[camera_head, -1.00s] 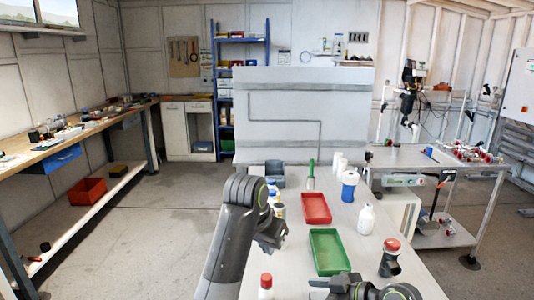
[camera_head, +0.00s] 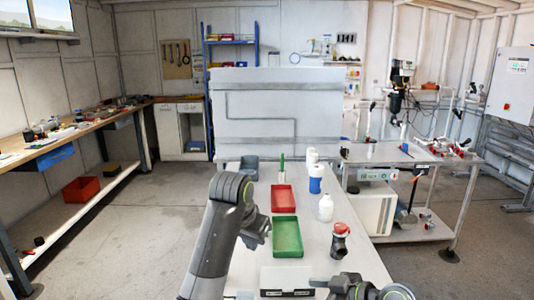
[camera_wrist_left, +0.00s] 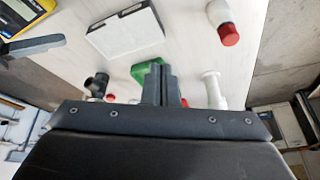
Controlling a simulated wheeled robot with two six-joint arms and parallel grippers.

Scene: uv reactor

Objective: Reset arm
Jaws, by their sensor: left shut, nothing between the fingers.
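My left arm reaches in from the lower left of the head view, its elbow bent above the bench. My left gripper (camera_head: 256,232) hangs by the left edge of the green tray (camera_head: 287,254). In the left wrist view its fingers (camera_wrist_left: 160,85) are together and empty, with part of the green tray (camera_wrist_left: 140,72) behind them. My right gripper (camera_head: 322,284) is at the bottom edge of the head view, by a white box (camera_head: 287,272); its jaw opening is unclear.
The bench (camera_head: 345,262) also holds a red tray (camera_head: 283,199), a white bottle (camera_head: 326,208), a blue-and-white container (camera_head: 316,180) and a red-topped black fitting (camera_head: 340,240). A wooden workbench (camera_head: 75,133) stands left. The floor (camera_head: 150,215) between is clear.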

